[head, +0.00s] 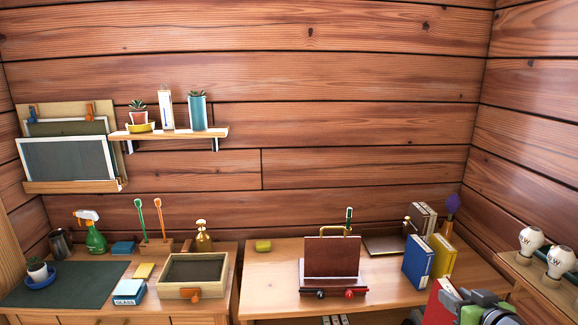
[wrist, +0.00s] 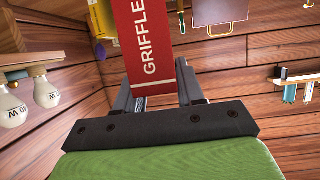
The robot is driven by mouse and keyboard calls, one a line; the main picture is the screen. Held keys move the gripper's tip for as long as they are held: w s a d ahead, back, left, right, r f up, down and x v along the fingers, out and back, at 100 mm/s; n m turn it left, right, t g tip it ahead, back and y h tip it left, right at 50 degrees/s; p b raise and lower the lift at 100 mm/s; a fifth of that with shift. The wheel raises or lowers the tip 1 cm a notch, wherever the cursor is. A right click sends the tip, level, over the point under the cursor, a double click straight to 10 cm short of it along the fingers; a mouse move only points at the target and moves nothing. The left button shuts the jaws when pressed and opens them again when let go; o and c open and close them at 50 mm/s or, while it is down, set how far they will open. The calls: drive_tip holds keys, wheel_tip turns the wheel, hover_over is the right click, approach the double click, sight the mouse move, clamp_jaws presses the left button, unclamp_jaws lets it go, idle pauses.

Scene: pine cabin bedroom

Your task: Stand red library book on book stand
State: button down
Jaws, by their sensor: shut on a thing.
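The red library book (head: 438,304) is at the lower right of the head view, partly cut off by the bottom edge. In the wrist view the red book (wrist: 152,45) shows its spine with white letters reading GRIFFLE. My gripper (wrist: 160,94) is shut on it, one finger on each side. The head view shows my gripper (head: 458,300) right beside the book, in front of the right desk. The brown book stand (head: 332,256), with a brass handle and a front ledge, stands empty on that desk, left of the book. It also shows at the top of the wrist view (wrist: 218,10).
On the right desk (head: 270,285), blue (head: 418,262) and yellow (head: 442,257) books stand right of the stand, between it and the wall. Light bulbs (head: 530,241) stand on the right-hand shelf. Desk left of the stand is mostly clear.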

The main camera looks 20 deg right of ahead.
drive_tip(key=w+a+f+n+y+p, duration=0.1)
drive_tip(key=w+a+f+n+y, duration=0.25)
drive_tip(key=a, duration=0.25)
drive_tip(key=w+a+f+n+y+p, duration=0.1)
drive_tip(key=w+a+f+n+y, duration=0.3)
drive_tip(key=a, duration=0.3)
drive_tip(key=w+a+f+n+g+y+p, duration=0.1)
drive_tip(key=a+f+n+g+y, duration=0.1)
drive_tip(key=a, duration=0.8)
drive_tip(key=w+a+f+n+g+y, duration=0.1)
drive_tip(key=a+f+n+g+y, duration=0.2)
drive_tip(key=a, duration=0.7)
drive_tip(key=shift+a+f+n+y+p, duration=0.15)
drive_tip(key=shift+a+n+y+p, duration=0.15)
drive_tip(key=shift+n+y, duration=0.65)
drive_tip(key=shift+w+d+m, duration=0.1)
drive_tip(key=shift+d+m, duration=0.05)
drive_tip(key=shift+m, duration=0.15)
